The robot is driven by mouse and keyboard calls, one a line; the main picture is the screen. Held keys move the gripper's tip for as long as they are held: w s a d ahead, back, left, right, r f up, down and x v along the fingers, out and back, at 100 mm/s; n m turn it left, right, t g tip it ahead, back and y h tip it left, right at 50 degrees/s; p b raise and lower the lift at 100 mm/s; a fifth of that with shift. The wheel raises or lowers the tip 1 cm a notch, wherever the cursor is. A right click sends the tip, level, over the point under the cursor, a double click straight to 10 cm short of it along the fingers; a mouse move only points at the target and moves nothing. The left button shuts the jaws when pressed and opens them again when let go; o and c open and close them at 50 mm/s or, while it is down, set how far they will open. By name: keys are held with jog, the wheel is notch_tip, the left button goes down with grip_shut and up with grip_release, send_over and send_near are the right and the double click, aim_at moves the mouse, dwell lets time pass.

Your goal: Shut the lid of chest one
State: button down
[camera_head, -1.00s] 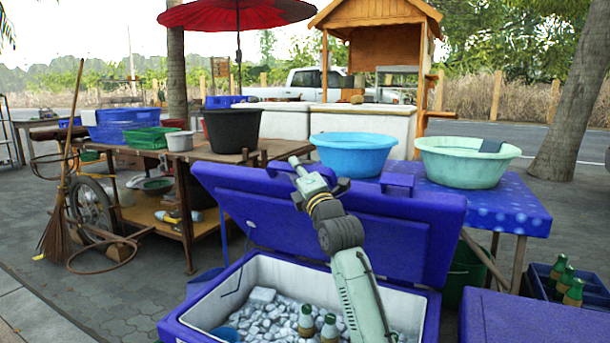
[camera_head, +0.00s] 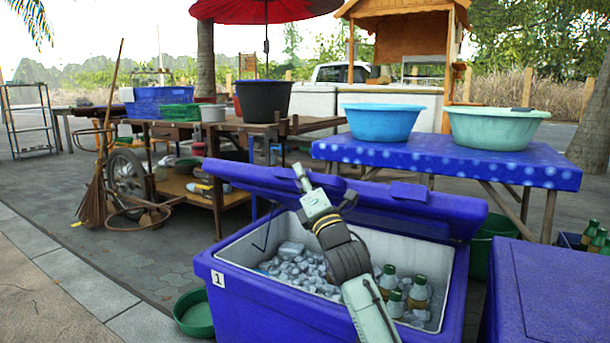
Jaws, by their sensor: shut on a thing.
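Chest one (camera_head: 219,279) is a blue cooler box with a white "1" label on its front left corner. Its white-lined inside holds ice and several green-capped bottles (camera_head: 417,292). The blue lid (camera_head: 425,208) is hinged at the back and stands part way down, tilted over the rear of the open box. The front of the box is uncovered. My gripper (camera_head: 322,192) is at the lid's upper edge, near its middle, and is shut on the lid. My wrist hides part of the lid and the opening, and the exact finger contact is hard to see.
Another blue chest (camera_head: 550,290) stands close on the right. A blue-clothed table (camera_head: 450,160) with two basins is behind the lid. A green bowl (camera_head: 194,313) lies on the ground at left.

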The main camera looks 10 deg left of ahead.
dwell(0.4)
jog(key=c, duration=1.5)
grip_release()
jog(key=shift+c, duration=0.2)
